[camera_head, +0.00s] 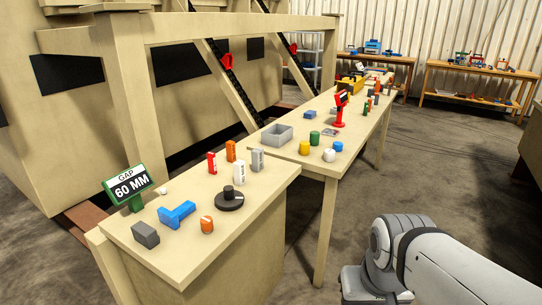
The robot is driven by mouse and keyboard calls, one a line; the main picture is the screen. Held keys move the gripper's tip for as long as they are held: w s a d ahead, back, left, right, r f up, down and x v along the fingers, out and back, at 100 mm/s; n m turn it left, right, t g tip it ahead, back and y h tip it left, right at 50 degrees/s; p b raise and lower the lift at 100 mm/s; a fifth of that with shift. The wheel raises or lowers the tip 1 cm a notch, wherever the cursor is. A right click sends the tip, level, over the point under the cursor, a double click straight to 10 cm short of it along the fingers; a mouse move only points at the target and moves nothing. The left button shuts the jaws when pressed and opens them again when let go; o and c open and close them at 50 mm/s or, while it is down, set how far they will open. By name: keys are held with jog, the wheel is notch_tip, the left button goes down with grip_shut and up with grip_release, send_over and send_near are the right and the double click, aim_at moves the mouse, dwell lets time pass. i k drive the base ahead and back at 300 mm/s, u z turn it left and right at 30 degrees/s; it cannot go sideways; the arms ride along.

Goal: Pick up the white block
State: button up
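A small upright white block (240,173) stands on the near bench, towards its back right. A light grey upright block (257,160) stands just to its right, an orange block (230,151) behind it and a red block (212,163) to its left. A black disc with a knob (229,199) lies just in front of it. My gripper is not in view; only grey and white links of my arm show at the lower right, well away from the block.
The near bench (187,265) also holds a blue T-shaped piece (177,214), a dark grey block (145,234), an orange cylinder (206,224) and a "GAP 60 MM" sign (130,186). A farther table carries a grey tray (277,135) and several cylinders. Open floor lies right of the benches.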

aim_at(239, 165)
jog(key=z, duration=0.2)
jog(key=i, duration=1.3)
jog(key=u, duration=0.55)
jog(key=k, duration=0.8)
jog(key=u, duration=0.15)
jog(key=i, duration=1.4)
jog(key=z, duration=0.1)
